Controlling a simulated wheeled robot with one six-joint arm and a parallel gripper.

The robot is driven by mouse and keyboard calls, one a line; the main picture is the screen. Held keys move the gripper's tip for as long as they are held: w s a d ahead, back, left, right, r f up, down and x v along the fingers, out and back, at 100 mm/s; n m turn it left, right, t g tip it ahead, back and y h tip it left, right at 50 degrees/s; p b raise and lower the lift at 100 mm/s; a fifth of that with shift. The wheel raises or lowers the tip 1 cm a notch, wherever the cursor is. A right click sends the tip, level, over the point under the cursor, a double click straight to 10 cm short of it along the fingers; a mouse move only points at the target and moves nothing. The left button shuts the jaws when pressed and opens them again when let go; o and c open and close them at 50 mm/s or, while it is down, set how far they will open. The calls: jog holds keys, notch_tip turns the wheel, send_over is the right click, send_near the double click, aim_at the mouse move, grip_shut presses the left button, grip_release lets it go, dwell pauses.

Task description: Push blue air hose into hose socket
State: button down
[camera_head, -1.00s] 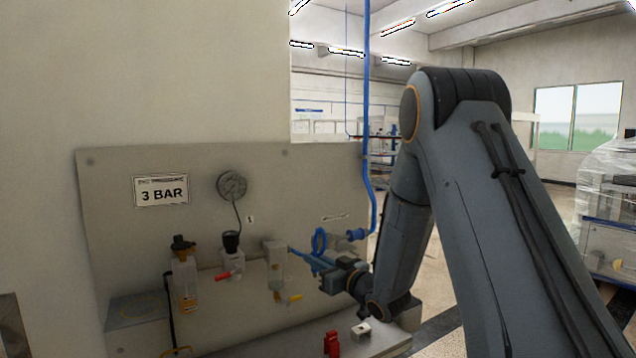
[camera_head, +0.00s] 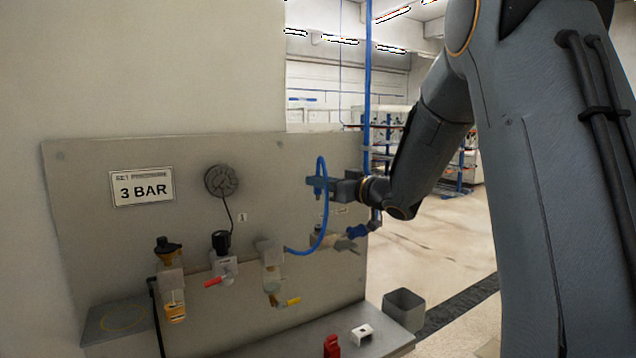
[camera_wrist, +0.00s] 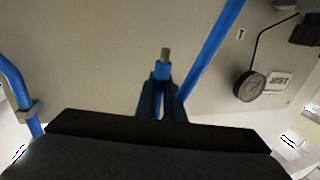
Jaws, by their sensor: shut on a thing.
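My gripper (camera_head: 318,186) is shut on the end of the blue air hose (camera_head: 324,225), in front of the panel's right part. The hose loops up from the panel's lower fittings to my gripper.
The grey panel (camera_head: 90,230) carries a gauge (camera_head: 221,181), a 3 BAR sign (camera_head: 142,187) and valves with red (camera_head: 214,282) and yellow (camera_head: 292,301) levers. A white block (camera_head: 362,332) and a red object (camera_head: 332,346) lie below. A grey bin (camera_head: 404,309) stands at right.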

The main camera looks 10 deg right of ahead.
jog(key=shift+s+f, duration=0.1)
jog(key=shift+f, duration=0.05)
jog(key=shift+f+b, duration=1.35)
jog(key=shift+f, duration=1.45)
jog(key=shift+f+b, duration=0.35)
jog(key=shift+f, duration=1.05)
dwell(0.3)
jog(key=c, duration=1.8)
grip_release()
jog(key=shift+d, duration=0.1)
jog(key=b+v, duration=0.2)
jog(key=v, duration=0.5)
jog(key=shift+s+d+b, duration=0.2)
jog(key=shift+s+b, duration=0.1)
jog(key=shift+b, duration=0.1)
